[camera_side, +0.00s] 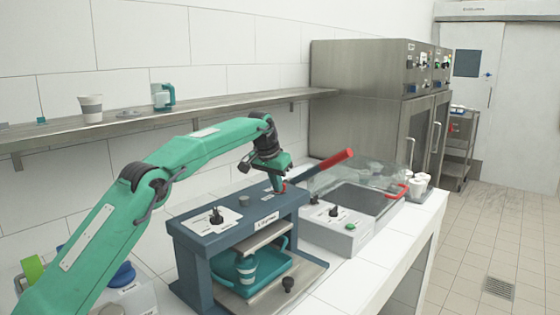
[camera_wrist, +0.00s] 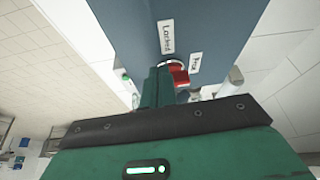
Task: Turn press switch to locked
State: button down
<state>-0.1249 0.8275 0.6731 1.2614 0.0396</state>
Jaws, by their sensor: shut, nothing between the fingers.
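The press (camera_side: 238,228) is a dark blue bench unit in the side view. Its small red switch (camera_side: 284,186) sits at the far right corner of its top. In the wrist view the red switch (camera_wrist: 179,74) has a pale ring at its base, with the label "Locked" (camera_wrist: 167,37) above it and the label "Free" (camera_wrist: 195,63) to its right. I cannot tell which label it points to. My gripper (camera_side: 277,187) is shut and empty, its tip low beside the switch. In the wrist view my gripper (camera_wrist: 158,74) is just left of the switch; contact is unclear.
A black knob (camera_side: 216,215) on a white plate and a grey button (camera_side: 243,200) are on the press top. A teal tray (camera_side: 262,278) with a striped cup (camera_side: 246,266) is under it. A sealer (camera_side: 345,235) with a raised red handle (camera_side: 325,166) stands close on the right.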

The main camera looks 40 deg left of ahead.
jog(key=shift+w+d+n, duration=0.25)
jog(key=shift+d+n, duration=0.1)
jog(key=shift+n, duration=0.65)
jog(key=shift+w+d, duration=0.35)
jog(key=shift+w, duration=0.05)
dwell(0.8)
jog(key=shift+w+d, duration=0.15)
jog(key=shift+w, duration=0.45)
dwell(0.9)
jog(key=shift+s, duration=0.4)
dwell(2.6)
